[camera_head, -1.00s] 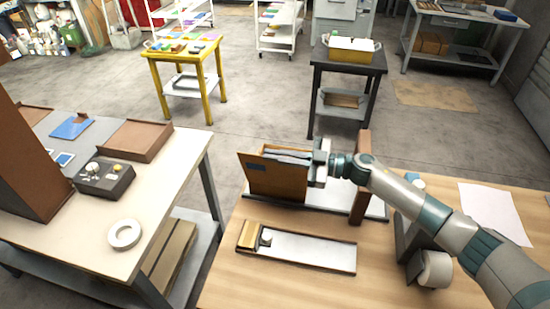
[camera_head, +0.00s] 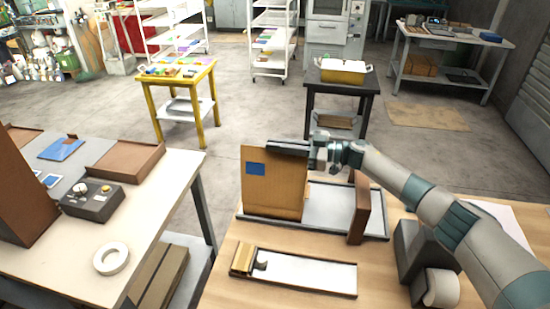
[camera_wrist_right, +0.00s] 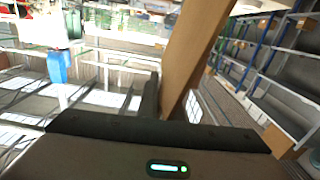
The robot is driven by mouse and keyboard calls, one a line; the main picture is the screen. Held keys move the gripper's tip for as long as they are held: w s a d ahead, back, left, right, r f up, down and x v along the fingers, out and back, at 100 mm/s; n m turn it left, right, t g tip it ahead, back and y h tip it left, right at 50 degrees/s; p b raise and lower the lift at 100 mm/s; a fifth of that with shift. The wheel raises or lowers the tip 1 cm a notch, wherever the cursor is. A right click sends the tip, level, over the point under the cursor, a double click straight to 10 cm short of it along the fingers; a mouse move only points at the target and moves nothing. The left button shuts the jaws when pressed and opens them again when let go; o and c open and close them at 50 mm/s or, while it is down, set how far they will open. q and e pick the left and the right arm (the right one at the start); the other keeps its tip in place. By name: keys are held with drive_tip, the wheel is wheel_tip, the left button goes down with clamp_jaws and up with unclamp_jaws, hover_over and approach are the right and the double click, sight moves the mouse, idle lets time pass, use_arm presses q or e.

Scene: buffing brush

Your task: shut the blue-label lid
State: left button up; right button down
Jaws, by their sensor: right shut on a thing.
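The brown blue-label lid (camera_head: 272,195) stands roughly upright at the left end of a low grey tray (camera_head: 330,205) on the wooden table. Its blue label (camera_head: 256,168) faces me near the upper left corner. My right gripper (camera_head: 292,148) is shut on the lid's top edge, reaching in from the right, with a dark finger lying along that edge. In the right wrist view the lid (camera_wrist_right: 194,45) shows as a slanting brown board beyond the dark gripper body. The lower hinge or seat of the lid cannot be made out. My left gripper is not in view.
A brown upright block (camera_head: 359,208) stands at the tray's right end. A flat white-topped tray with a brush-like wooden block (camera_head: 243,259) lies in front. A dark grey stand with a white roll (camera_head: 438,288) is at right. A white roll (camera_head: 111,259) lies on the left table.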

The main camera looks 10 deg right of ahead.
drive_tip(key=shift+w+d+f+m, duration=0.2)
drive_tip(key=shift+w+f+m, duration=0.1)
drive_tip(key=shift+w, duration=0.35)
drive_tip(key=c, duration=2)
unclamp_jaws()
drive_tip(key=shift+d+b, duration=0.1)
drive_tip(key=shift+b, duration=0.2)
drive_tip(key=b+v, duration=0.6)
drive_tip(key=v, duration=1.1)
drive_tip(key=shift+r, duration=0.1)
